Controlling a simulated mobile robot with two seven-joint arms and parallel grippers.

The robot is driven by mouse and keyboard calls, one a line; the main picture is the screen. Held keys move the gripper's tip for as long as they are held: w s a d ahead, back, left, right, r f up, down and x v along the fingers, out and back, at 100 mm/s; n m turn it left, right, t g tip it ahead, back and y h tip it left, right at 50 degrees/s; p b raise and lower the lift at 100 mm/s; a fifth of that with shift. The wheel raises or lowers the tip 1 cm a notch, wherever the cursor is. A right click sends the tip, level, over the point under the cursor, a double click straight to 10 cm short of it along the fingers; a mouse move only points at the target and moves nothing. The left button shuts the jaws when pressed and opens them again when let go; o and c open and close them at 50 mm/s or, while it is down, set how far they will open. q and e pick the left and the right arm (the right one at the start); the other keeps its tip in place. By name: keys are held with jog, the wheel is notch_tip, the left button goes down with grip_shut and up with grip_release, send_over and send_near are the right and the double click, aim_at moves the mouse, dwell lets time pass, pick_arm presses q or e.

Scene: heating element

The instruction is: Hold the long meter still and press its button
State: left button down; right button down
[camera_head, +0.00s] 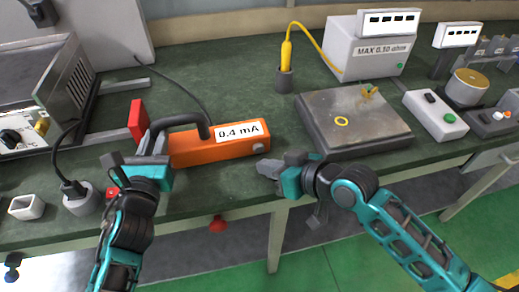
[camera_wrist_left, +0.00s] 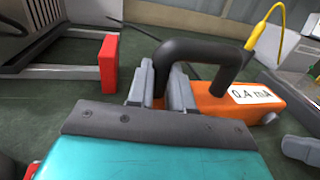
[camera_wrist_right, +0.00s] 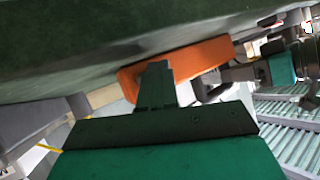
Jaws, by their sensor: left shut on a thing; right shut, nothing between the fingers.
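The long meter (camera_head: 190,151) is an orange bar with a black handle (camera_head: 178,119) on top and a white label reading 0.4 mA. It lies on the green table in the head view. Its grey button (camera_head: 258,148) sits at the right end of the front face. My left gripper (camera_head: 157,143) is shut on the handle; the left wrist view shows the fingers (camera_wrist_left: 165,88) around it. My right gripper (camera_head: 266,166) is shut and empty, just right of and in front of the button, apparently apart from it. In the right wrist view the orange meter (camera_wrist_right: 185,62) is behind the shut fingers (camera_wrist_right: 156,85).
A red block (camera_head: 138,120) stands left of the meter. A grey plate device (camera_head: 355,140) lies to the right, with a box marked MAX 0.10 ohm (camera_head: 365,55) behind. A yellow probe (camera_head: 286,55) stands in a holder. The table's front edge is close to both grippers.

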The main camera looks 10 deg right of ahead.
aim_at(274, 193)
jog(key=shift+s, duration=2.1)
pick_arm(q)
jog(key=c, duration=0.9)
grip_release()
jog(key=shift+c, duration=0.2)
